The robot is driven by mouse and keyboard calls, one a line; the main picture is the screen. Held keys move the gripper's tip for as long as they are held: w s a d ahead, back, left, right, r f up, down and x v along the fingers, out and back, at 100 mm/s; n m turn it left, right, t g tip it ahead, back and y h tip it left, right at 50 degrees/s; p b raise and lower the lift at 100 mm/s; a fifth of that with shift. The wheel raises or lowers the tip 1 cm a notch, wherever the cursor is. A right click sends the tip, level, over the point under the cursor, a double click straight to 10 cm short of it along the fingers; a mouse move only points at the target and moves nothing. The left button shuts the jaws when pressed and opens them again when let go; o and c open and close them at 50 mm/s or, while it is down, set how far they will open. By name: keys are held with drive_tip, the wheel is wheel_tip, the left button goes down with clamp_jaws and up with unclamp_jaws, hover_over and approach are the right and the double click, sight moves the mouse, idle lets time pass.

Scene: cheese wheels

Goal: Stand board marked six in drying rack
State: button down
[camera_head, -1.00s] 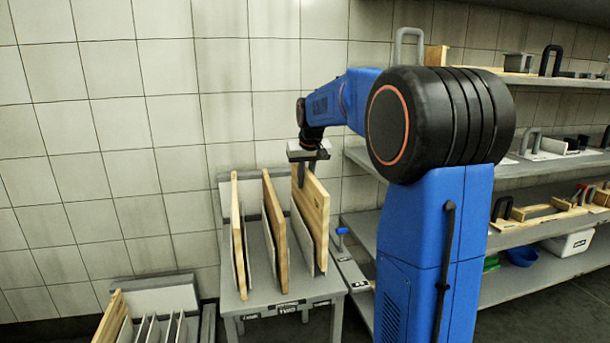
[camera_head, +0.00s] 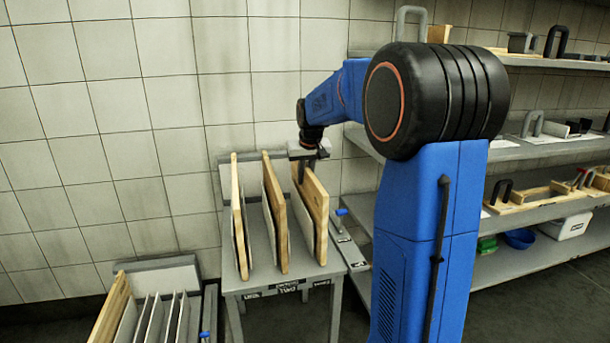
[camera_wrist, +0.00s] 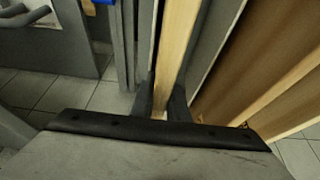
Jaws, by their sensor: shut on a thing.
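My gripper (camera_head: 304,172) is shut on the upper edge of the rightmost wooden board (camera_head: 314,205). In the wrist view the pale board (camera_wrist: 178,45) runs between my two fingers (camera_wrist: 163,103). The board stands upright, leaning slightly, over the small grey table. I cannot tell whether its lower edge touches the table. No number can be read on it. A low rack with several thin grey dividers (camera_head: 153,318) stands at the lower left, with a wooden board (camera_head: 112,309) at its left end.
Two other wooden boards, left (camera_head: 238,215) and middle (camera_head: 275,212), stand beside grey dividers on the grey table (camera_head: 262,283). Small labels on its front edge are mostly unreadable. A tiled wall is behind. Grey shelves (camera_head: 540,155) with tools stand at the right.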

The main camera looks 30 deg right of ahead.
drive_tip(key=c, duration=1.6)
unclamp_jaws()
drive_tip(key=shift+c, duration=0.2)
drive_tip(key=v, duration=1.7)
drive_tip(key=shift+s+r, duration=0.15)
drive_tip(key=s+a+f+n, duration=0.1)
drive_tip(key=s+a+f, duration=0.4)
drive_tip(key=s, duration=0.4)
drive_tip(key=s+a+f+n, duration=0.1)
drive_tip(key=s+a+f, duration=0.2)
drive_tip(key=s+a, duration=0.55)
drive_tip(key=s+a+f, duration=0.1)
drive_tip(key=s+f, duration=0.6)
drive_tip(key=s, duration=0.1)
drive_tip(key=s+a+f+n+y, duration=0.1)
drive_tip(key=s+a+f, duration=0.1)
drive_tip(key=s+f, duration=0.5)
drive_tip(key=shift+s+a+f+t, duration=0.2)
drive_tip(key=shift+s+a+t, duration=0.15)
drive_tip(key=shift+s, duration=0.8)
